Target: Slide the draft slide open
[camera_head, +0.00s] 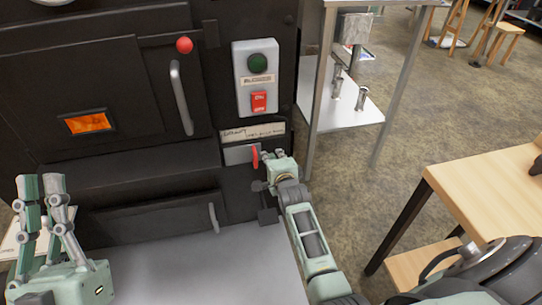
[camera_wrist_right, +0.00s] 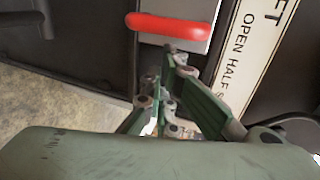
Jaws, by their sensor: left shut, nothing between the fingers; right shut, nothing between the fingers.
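The draft slide is a silver plate (camera_head: 238,154) with an upright red handle (camera_head: 255,158), low on the front of the black evaporator, under a label strip. In the right wrist view the red handle (camera_wrist_right: 172,26) lies across the top, on the plate (camera_wrist_right: 185,46). My right gripper (camera_head: 266,156) is shut and empty, close to the handle on its right side. In the wrist view its fingertips (camera_wrist_right: 172,55) are just below the handle; whether they touch it I cannot tell. My left gripper (camera_head: 40,183) is shut and empty, upright at the lower left, far from the slide.
A label strip (camera_head: 252,133) and a switch box (camera_head: 256,78) sit above the slide. The evaporator also has a firebox door handle (camera_head: 181,97) and a lower drawer handle (camera_head: 213,217). A metal stand (camera_head: 343,113) is to the right, and a wooden table (camera_head: 490,195) stands farther right.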

